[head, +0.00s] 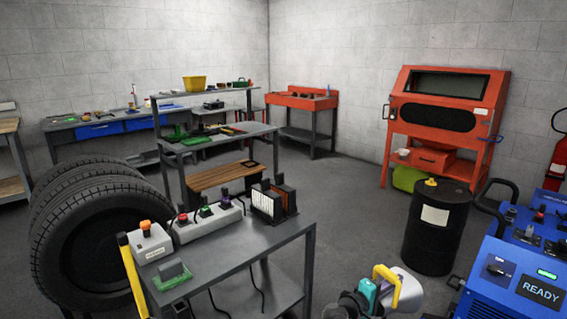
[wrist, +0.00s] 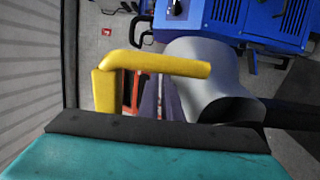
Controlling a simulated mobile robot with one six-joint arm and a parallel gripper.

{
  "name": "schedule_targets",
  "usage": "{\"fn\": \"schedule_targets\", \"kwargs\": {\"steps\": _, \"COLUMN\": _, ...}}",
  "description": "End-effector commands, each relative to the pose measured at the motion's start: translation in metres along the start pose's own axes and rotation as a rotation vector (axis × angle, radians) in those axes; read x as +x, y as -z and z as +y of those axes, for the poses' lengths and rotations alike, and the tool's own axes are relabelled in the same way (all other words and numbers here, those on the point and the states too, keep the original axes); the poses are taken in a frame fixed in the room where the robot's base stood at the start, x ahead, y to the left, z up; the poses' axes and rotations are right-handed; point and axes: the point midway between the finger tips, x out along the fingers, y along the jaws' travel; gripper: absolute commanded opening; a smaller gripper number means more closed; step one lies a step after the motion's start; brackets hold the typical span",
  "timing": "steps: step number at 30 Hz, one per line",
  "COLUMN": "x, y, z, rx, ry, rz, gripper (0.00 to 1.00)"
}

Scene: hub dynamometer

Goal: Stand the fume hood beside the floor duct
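The fume hood (head: 408,291) is a pale grey flared shell with a yellow handle (head: 385,272), at the bottom right of centre in the head view. In the wrist view the hood's grey shell (wrist: 205,75) is close, right of centre, with the yellow handle (wrist: 155,63) in front. My teal gripper (head: 366,291) is against the handle and appears shut on it. In the wrist view a teal block with a dark edge (wrist: 155,130) hides the contact. No floor duct can be clearly made out; a dark round shape (head: 353,305) is cut off beside the gripper.
A black drum (head: 436,230) and a blue machine (head: 510,275) are to the right. An orange cabinet (head: 440,115) stands behind. Floor between bench and drum is clear.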

Motion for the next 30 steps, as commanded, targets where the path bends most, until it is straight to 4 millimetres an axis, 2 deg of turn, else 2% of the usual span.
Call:
{"fn": "schedule_targets", "kwargs": {"steps": 1, "x": -0.009, "y": 0.007, "z": 0.011, "rx": 0.001, "ry": -0.006, "rz": 0.014, "gripper": 0.0}}
{"fn": "schedule_targets", "kwargs": {"steps": 15, "x": -0.089, "y": 0.059, "z": 0.053, "rx": 0.001, "ry": -0.007, "rz": 0.128, "gripper": 0.0}}
{"fn": "schedule_targets", "kwargs": {"steps": 24, "x": -0.14, "y": 0.081, "z": 0.08, "rx": 0.002, "ry": -0.006, "rz": 0.189, "gripper": 0.0}}
{"fn": "schedule_targets", "kwargs": {"steps": 30, "x": -0.163, "y": 0.087, "z": 0.091, "rx": 0.002, "ry": -0.007, "rz": 0.211, "gripper": 0.0}}
